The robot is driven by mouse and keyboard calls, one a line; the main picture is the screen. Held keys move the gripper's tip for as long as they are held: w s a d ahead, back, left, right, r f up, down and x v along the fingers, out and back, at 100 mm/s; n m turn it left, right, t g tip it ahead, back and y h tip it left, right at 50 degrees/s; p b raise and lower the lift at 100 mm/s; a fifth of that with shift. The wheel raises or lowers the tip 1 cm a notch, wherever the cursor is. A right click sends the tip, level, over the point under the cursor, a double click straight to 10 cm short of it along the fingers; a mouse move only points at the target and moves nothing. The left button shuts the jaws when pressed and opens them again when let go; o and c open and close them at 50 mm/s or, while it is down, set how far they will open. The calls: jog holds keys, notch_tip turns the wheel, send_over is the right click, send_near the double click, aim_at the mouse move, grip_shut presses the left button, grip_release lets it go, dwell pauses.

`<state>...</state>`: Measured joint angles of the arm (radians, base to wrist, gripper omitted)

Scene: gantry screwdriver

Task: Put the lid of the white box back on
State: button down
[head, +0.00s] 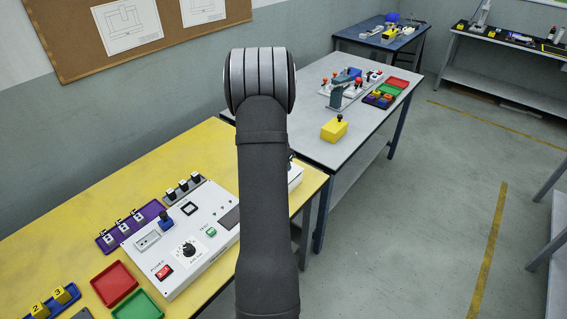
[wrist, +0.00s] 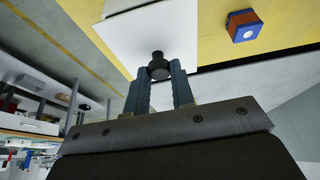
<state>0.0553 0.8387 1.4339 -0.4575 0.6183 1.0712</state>
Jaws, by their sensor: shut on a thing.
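In the wrist view my gripper (wrist: 158,72) is shut on the black knob (wrist: 157,58) of a white lid (wrist: 172,32). The lid's flat white face lies beyond the fingertips, over the yellow table. In the head view my arm covers the gripper and most of this spot. Only a bit of a white box-like thing (head: 295,177) shows just right of the arm, near the yellow table's right edge. I cannot tell whether that is the box or the lid, or whether the lid touches the box.
A blue and orange block (wrist: 244,26) is near the lid on the yellow table (head: 200,150). A white control panel (head: 180,238) lies left of my arm, with red (head: 114,285) and green trays in front. A grey table (head: 300,122) with a yellow box (head: 334,130) stands behind.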

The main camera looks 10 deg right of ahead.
jog(key=shift+f, duration=0.65)
jog(key=c, duration=1.1)
grip_release()
jog(key=shift+c, duration=0.2)
jog(key=v, duration=1.7)
jog(key=shift+r, duration=0.15)
jog(key=x, duration=1.7)
jog(key=shift+f, duration=0.2)
jog(key=shift+r, duration=0.15)
